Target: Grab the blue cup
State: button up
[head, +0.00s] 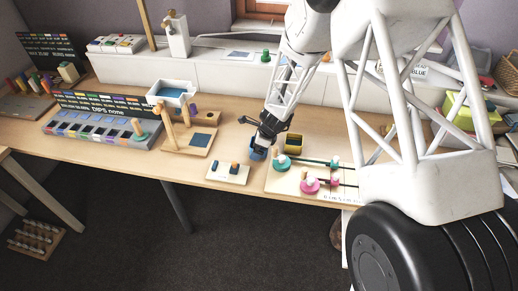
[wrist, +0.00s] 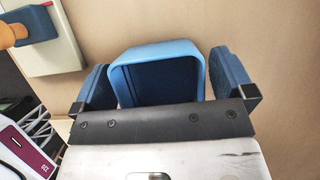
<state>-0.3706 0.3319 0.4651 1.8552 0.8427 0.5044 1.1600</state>
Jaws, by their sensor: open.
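The blue cup (wrist: 155,50) is a squarish, hollow cup. In the wrist view it sits between the two blue-padded fingers of my gripper (wrist: 164,82), its opening facing the camera. The fingers are open, one on each side of the cup. A narrow gap shows at the right finger; the left finger is very close to the cup, and I cannot tell if it touches. In the head view my gripper (head: 262,142) is low over the table at the cup (head: 257,154), which is partly hidden by it.
Teal (head: 282,163) and pink (head: 310,186) pieces lie on a board at right. A white plate (head: 229,173) with small blue blocks lies in front. A wooden stand (head: 189,140) is at left.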

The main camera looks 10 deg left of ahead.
jog(key=c, duration=0.9)
jog(key=shift+r, duration=0.15)
jog(key=shift+r, duration=4.9)
